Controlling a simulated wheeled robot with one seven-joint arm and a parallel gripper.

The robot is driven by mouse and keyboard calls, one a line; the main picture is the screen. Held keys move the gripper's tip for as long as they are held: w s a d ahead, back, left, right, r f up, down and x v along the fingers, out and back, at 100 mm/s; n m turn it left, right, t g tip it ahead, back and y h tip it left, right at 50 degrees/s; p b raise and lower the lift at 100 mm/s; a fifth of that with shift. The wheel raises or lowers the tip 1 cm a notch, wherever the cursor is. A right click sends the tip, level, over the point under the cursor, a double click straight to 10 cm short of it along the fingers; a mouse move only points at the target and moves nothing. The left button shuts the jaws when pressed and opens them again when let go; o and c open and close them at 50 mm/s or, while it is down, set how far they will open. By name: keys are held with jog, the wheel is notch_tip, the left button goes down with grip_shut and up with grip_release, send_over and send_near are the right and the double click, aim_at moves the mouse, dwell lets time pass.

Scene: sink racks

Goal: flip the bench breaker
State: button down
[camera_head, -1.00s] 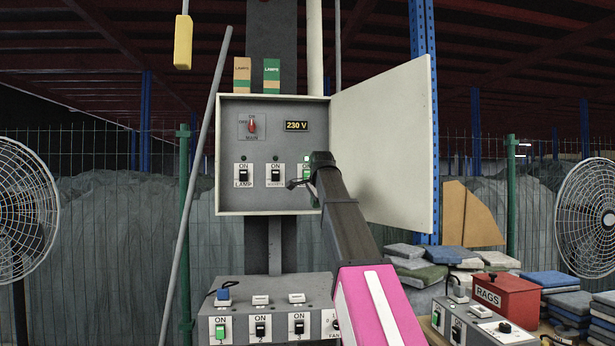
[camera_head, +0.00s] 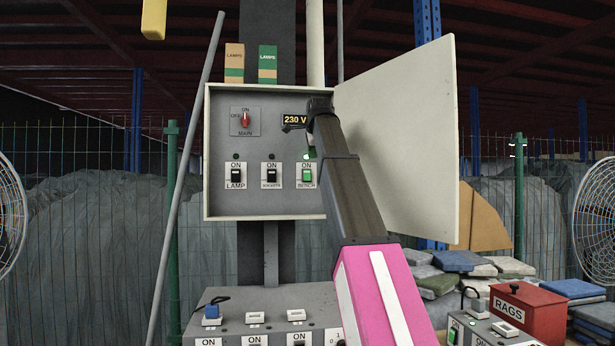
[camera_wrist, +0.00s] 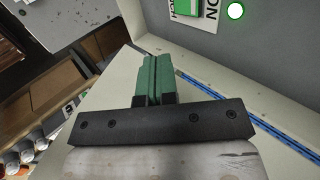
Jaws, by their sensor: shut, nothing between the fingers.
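The bench breaker (camera_head: 306,174) is the rightmost of three switches in the open grey panel box (camera_head: 222,207). Its rocker shows green, and the small lamp (camera_head: 305,155) above it glows green. In the wrist view the green rocker (camera_wrist: 187,7) is partly cut off at the top edge, beside the bright green lamp (camera_wrist: 235,11). My gripper (camera_head: 292,124) is above the bench breaker, in front of the voltage display, apart from the switch. In the wrist view my gripper (camera_wrist: 150,62) has its green fingers together, with nothing between them.
The lamp breaker (camera_head: 236,174) and a middle breaker (camera_head: 271,174) have black rockers and unlit lamps. A red main switch (camera_head: 244,120) is above them. The box door (camera_head: 400,140) stands open at right, close to my arm. A switch bench (camera_head: 230,330) is below.

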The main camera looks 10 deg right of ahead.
jog(key=shift+w+f, duration=0.1)
send_near(307, 180)
jog(key=x, duration=0.6)
jog(key=shift+w+f, duration=0.25)
jog(key=shift+f, duration=0.05)
